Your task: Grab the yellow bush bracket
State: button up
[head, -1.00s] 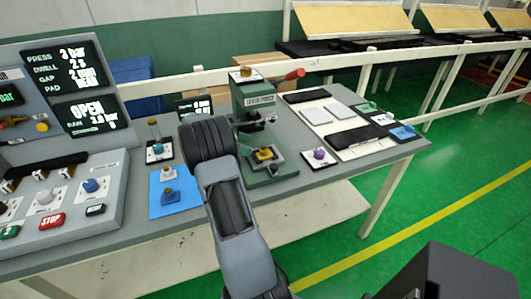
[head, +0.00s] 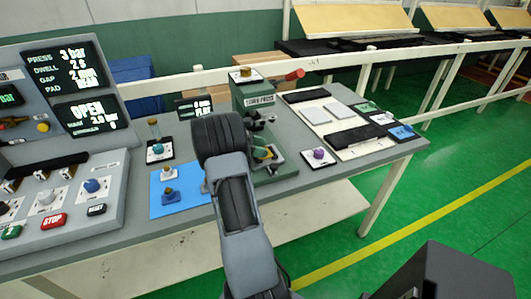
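A yellow part (head: 262,154), which looks like the yellow bush bracket, sits low in the green lever press (head: 254,95) on the bench. My arm's dark, rounded wrist covers its left side, so only part of it shows.
Left of my arm lies a blue mat (head: 157,208) with two small parts. A purple knob (head: 318,154) stands right of the press, beside a pale board (head: 348,150) with plates. A control panel (head: 65,215) fills the left. The bench's front right (head: 330,180) is clear.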

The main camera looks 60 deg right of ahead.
jog(key=c, duration=0.8)
jog(key=shift+r, duration=0.1)
